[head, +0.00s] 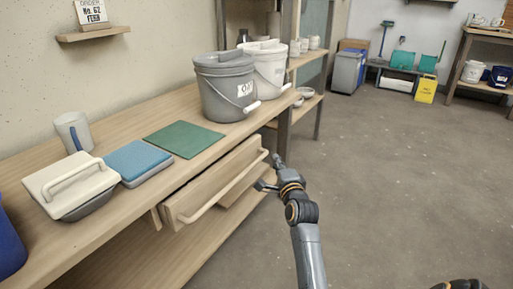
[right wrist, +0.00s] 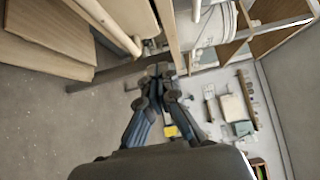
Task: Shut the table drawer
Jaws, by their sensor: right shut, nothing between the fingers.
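The table drawer (head: 190,197) is pulled partly out under the front edge of the wooden table. Its front carries a long pale bar handle (head: 222,192). A pale bar that looks like this handle also shows at the upper left of the right wrist view (right wrist: 112,27). My right gripper (head: 268,174) is at the right end of the drawer front, close to the handle's far end. Whether it touches is unclear. Its fingers, also in the right wrist view (right wrist: 158,72), are together and empty. My left gripper is not in view.
A lower shelf (head: 165,262) lies below. The floor (head: 400,180) at right is clear.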

